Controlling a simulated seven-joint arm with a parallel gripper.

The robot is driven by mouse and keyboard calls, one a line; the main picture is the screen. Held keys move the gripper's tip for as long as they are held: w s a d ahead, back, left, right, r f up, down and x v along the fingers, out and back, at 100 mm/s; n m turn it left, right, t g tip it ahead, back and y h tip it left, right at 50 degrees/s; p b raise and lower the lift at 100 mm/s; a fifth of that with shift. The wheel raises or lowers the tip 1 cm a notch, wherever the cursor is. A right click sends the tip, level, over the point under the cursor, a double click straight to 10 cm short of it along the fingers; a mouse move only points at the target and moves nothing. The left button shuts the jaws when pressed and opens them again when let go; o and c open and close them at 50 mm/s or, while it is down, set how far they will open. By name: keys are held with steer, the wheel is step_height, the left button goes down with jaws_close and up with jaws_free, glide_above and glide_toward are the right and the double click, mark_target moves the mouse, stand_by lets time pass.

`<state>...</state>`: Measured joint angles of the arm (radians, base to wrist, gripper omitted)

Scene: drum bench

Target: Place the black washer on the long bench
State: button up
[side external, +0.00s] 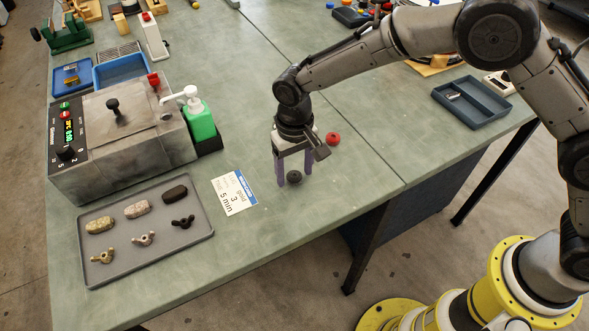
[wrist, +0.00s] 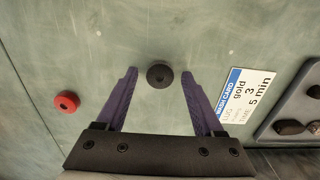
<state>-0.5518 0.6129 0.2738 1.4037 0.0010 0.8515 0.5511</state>
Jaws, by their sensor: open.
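The black washer (side external: 294,177) is a small dark disc with a centre hole, lying flat on the green bench top (side external: 330,205). In the wrist view the washer (wrist: 159,75) sits between the tips of the two purple fingers, with a gap on each side. In the wrist view my gripper (wrist: 159,80) holds nothing. How high the fingertips are above the bench is hard to tell.
A red washer (side external: 333,138) lies near my gripper. A printed card (side external: 234,193) lies to the left. A grey tray (side external: 150,258) holds several stones and wing nuts. A drum machine (side external: 120,140) and a green bottle (side external: 200,122) stand behind it. The bench's front edge is close.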

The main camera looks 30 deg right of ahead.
mark_target(295, 176)
step_height(295, 176, up, 12)
stand_by(0.5)
steer(key=shift+d+r, duration=0.1)
steer(key=shift+r, duration=0.05)
steer(key=s+d+r+t, duration=0.1)
steer(key=s+d+r, duration=0.3)
steer(key=d+r, duration=0.3)
steer(key=s+d+r+t, duration=0.1)
steer(key=s+d+r, duration=0.4)
steer(key=d, duration=0.4)
steer(key=s+d+f+t, duration=0.1)
steer(key=s+d, duration=0.4)
steer(key=s, duration=0.3)
steer(key=s+d+f+t, duration=0.1)
steer(key=s+d+t, duration=0.1)
steer(key=s+d, duration=0.3)
steer(key=s, duration=0.4)
steer(key=shift+s+d+f+t, duration=0.15)
steer(key=shift+s+f+t, duration=0.15)
steer(key=shift+f, duration=0.05)
